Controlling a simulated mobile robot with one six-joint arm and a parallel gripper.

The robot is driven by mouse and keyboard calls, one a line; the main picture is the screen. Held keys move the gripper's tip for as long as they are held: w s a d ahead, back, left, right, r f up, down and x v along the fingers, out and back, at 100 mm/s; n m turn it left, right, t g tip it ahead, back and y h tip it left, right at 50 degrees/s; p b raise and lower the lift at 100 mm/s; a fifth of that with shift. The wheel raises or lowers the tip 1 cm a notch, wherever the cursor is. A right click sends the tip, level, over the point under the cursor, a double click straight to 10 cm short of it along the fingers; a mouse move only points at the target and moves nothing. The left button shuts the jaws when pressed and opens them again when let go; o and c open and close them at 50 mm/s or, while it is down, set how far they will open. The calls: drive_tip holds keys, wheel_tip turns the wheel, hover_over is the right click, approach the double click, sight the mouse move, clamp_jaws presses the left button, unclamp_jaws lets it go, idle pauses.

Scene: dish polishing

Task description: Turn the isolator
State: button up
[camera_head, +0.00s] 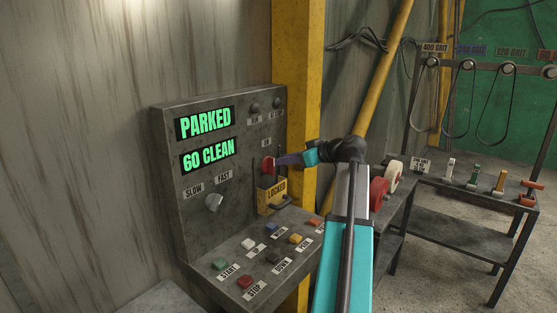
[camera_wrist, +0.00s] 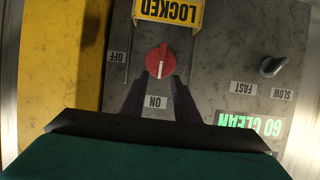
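The isolator is a red rotary knob (camera_wrist: 160,61) with a white mark, on the grey panel between an OFF label (camera_wrist: 117,57) and an ON label (camera_wrist: 155,102). Its white mark appears to face the ON label. The wrist view is upside down. The knob also shows in the head view (camera_head: 267,165), above a yellow LOCKED plate (camera_head: 271,193). My gripper (camera_wrist: 157,82) has its two dark fingers apart, tips close to the knob's edge on the ON side. I cannot tell whether they touch it. In the head view my gripper (camera_head: 288,160) reaches the knob from the right.
The console has a SLOW/FAST knob (camera_head: 214,202), displays reading PARKED (camera_head: 205,123) and 60 CLEAN (camera_head: 207,153), and several push buttons (camera_head: 248,243) on its lower shelf. A yellow post (camera_head: 297,60) stands behind it. A tool rack (camera_head: 480,180) stands at the right.

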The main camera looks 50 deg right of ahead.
sight(270, 166)
drive_tip(key=shift+p+x, duration=0.4)
drive_tip(key=shift+x, duration=1.95)
clamp_jaws()
